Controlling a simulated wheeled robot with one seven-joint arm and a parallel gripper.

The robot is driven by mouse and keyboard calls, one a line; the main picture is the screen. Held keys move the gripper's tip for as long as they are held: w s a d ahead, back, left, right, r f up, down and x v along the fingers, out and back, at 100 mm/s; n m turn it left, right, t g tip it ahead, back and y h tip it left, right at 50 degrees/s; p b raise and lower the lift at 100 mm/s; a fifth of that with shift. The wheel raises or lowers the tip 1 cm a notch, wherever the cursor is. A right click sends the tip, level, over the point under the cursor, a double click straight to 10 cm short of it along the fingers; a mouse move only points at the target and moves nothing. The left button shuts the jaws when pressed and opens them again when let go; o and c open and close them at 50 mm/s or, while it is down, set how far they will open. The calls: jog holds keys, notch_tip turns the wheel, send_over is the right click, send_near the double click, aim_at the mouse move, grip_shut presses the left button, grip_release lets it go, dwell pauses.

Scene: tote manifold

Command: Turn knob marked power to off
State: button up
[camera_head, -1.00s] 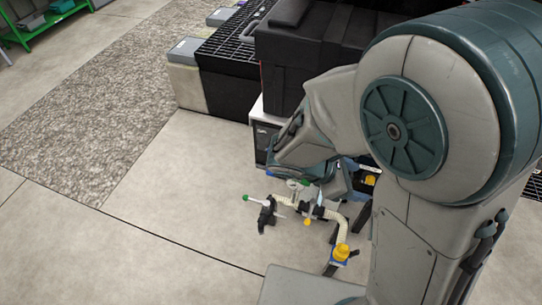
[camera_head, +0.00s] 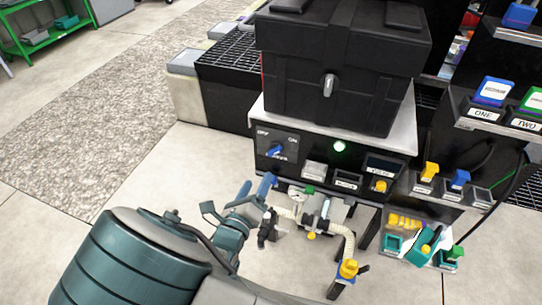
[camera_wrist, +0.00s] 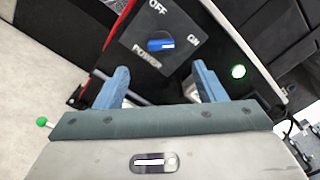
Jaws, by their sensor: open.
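The power knob (camera_head: 275,151) is blue and sits on the black front panel, below the OFF and ON labels. In the wrist view the knob (camera_wrist: 161,44) lies on a dark plate marked OFF, ON and POWER, its handle lying roughly across the picture, with ON on its right side. A green light (camera_head: 339,147) beside the knob is lit. My gripper (camera_head: 255,188) is in front of and below the knob in the head view. In the wrist view my gripper (camera_wrist: 160,76) is open and empty, its blue fingers apart on either side below the knob, not touching it.
A black case (camera_head: 340,75) stands on top of the panel unit. Hoses and valves with a gauge (camera_head: 297,192) lie close to the right of my gripper. More coloured plugs and connectors (camera_head: 430,173) are further right. Open floor (camera_head: 130,185) lies to the left.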

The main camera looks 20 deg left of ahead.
aim_at(272, 152)
jog(key=w, duration=0.4)
jog(key=w+b, duration=0.1)
jog(key=w, duration=0.2)
jog(key=w+d+b, duration=0.1)
jog(key=w, duration=0.3)
jog(key=shift+w, duration=0.35)
jog(key=shift+c, duration=0.3)
jog(key=c, duration=0.9)
